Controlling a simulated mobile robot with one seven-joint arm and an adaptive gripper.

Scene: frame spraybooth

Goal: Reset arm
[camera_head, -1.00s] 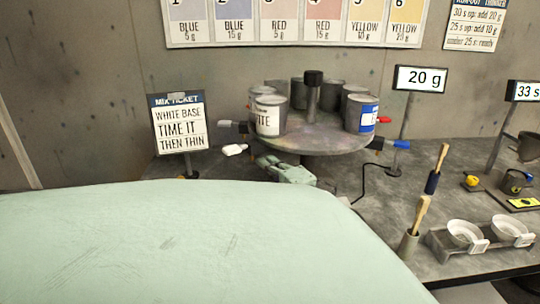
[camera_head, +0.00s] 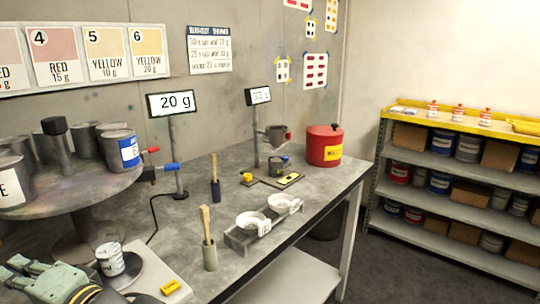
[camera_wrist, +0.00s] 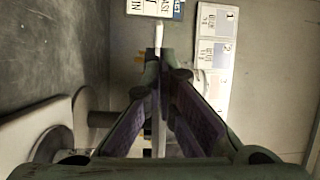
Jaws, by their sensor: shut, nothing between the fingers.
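My gripper (camera_wrist: 164,75) is shut in the wrist view, its two dark fingers meeting at the tips with nothing between them. Part of my green-grey gripper or wrist (camera_head: 45,280) shows at the lower left of the head view, beside a small white labelled cup (camera_head: 110,260). The wrist view looks toward the wall, with a sign (camera_wrist: 156,8) and colour charts (camera_wrist: 215,50) beyond the fingertips.
The round paint-can stand (camera_head: 85,193) is at left. A 20 g display (camera_head: 173,104), brushes, white bowls (camera_head: 252,222) and a red can (camera_head: 324,146) are on the grey workbench (camera_head: 225,180). A stocked shelf (camera_head: 465,165) stands right, with open floor before it.

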